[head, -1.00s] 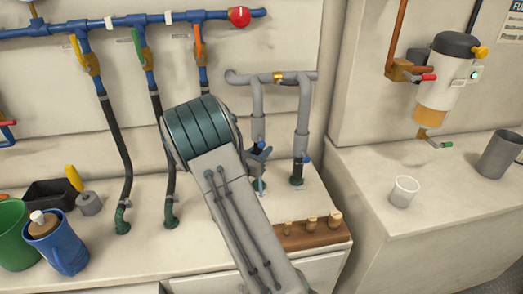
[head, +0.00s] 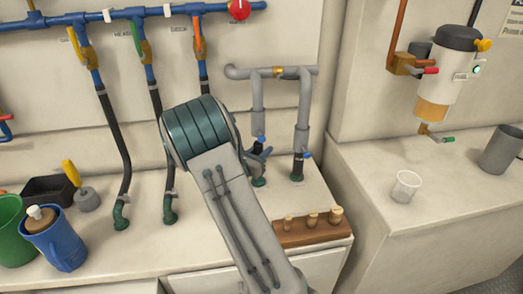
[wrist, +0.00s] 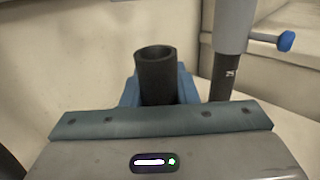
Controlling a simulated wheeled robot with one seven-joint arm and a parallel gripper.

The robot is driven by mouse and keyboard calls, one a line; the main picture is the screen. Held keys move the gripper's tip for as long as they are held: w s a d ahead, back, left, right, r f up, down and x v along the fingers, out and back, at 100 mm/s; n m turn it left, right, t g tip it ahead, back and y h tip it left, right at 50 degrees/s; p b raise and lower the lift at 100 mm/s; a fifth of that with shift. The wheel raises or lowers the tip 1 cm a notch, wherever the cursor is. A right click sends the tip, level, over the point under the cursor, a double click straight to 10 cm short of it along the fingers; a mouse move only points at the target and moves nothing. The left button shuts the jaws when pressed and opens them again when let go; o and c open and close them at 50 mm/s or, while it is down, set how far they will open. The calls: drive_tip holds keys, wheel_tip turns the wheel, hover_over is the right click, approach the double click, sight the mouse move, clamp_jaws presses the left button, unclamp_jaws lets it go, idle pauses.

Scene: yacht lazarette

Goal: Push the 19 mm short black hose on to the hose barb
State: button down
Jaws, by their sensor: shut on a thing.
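The short black hose (wrist: 156,76) stands upright in the wrist view, its open round end up. The blue-grey jaws of my gripper (wrist: 158,98) are shut on it, one on each side, and hide its lower part. No print shows on its visible side. The blue pipe branch with the orange-handled valve (head: 199,45) comes down behind my arm. Its lower end is hidden, so I cannot tell how a barb there lies to the hose.
Grey pipes (head: 302,105) with blue screws stand close right of my gripper. In the wrist view a grey pipe (wrist: 233,25) ends over a black hose marked 25 (wrist: 225,78). Long black hoses (head: 117,143) hang at left. A wooden plug rack (head: 300,232) lies in front.

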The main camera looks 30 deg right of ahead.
drive_tip(key=shift+f+b, duration=0.55)
drive_tip(key=shift+f, duration=0.35)
drive_tip(key=c, duration=1.1)
unclamp_jaws()
drive_tip(key=shift+o, duration=0.2)
drive_tip(key=v, duration=1.4)
drive_tip(key=shift+r, duration=0.15)
drive_tip(key=shift+w, duration=0.1)
